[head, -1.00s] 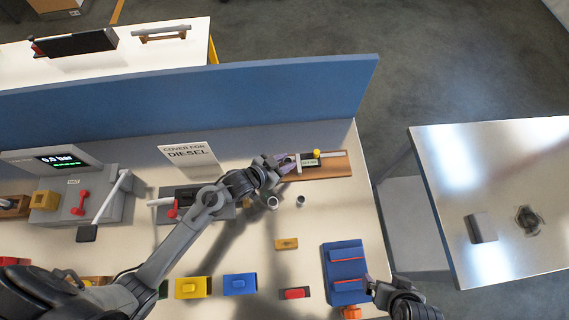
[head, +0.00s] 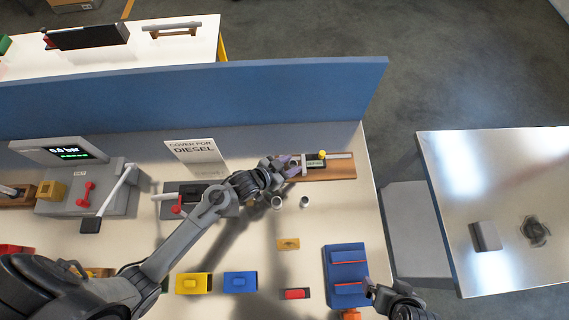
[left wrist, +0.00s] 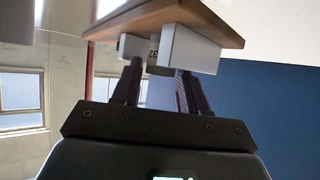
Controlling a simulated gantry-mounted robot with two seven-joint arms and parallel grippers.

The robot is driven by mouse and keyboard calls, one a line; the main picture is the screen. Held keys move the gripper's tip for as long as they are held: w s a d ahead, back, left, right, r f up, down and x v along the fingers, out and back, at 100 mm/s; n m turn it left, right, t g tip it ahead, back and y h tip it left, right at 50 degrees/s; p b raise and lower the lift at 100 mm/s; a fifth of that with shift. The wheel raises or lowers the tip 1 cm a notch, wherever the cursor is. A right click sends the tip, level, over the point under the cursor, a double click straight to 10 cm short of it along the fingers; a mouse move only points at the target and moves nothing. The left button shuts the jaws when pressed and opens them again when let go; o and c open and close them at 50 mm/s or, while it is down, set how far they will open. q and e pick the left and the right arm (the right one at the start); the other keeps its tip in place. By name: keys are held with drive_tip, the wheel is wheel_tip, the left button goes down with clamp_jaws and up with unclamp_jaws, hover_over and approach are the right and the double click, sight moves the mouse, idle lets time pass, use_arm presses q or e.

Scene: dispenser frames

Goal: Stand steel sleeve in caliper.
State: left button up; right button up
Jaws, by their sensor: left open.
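The caliper (head: 315,164), with a dark display, a yellow knob and a steel bar, lies on a wooden board (head: 335,174) near the blue back panel. In the left wrist view two pale caliper jaws (left wrist: 190,49) stick out from the board, with a part marked "32" between them; I cannot tell whether that part is a sleeve. My left gripper (head: 288,166) is open at the caliper's left end, its fingertips (left wrist: 160,75) close to the jaws. Two small steel sleeves (head: 276,203) (head: 304,202) stand on the table below it. My right gripper (head: 369,287) is at the lower right, its fingers unclear.
A blue rack (head: 346,266) stands near my right gripper. Yellow (head: 193,284), blue (head: 240,282) and red (head: 296,294) blocks sit along the front. A "COVER FOR DIESEL" sign (head: 195,151) and a gauge unit (head: 65,152) stand at left. A metal table (head: 500,190) is beyond a gap at right.

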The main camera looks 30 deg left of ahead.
use_arm(q)
drive_tip(key=shift+s+a+r, duration=0.2)
drive_tip(key=shift+s+r, duration=0.15)
drive_tip(key=shift+s, duration=0.1)
drive_tip(key=s+a+r+n+g+y, duration=0.1)
drive_tip(key=s+a+r+g+y, duration=0.1)
drive_tip(key=s, duration=0.8)
drive_tip(key=s+a+r+n+g+y, duration=0.2)
drive_tip(key=s+r+g, duration=0.3)
drive_tip(key=s, duration=0.6)
wheel_tip(320, 180, up, 2)
drive_tip(key=shift+s+a+y+p, duration=0.3)
drive_tip(key=shift+a+y, duration=0.2)
drive_tip(key=shift+a, duration=0.15)
drive_tip(key=shift+w, duration=0.1)
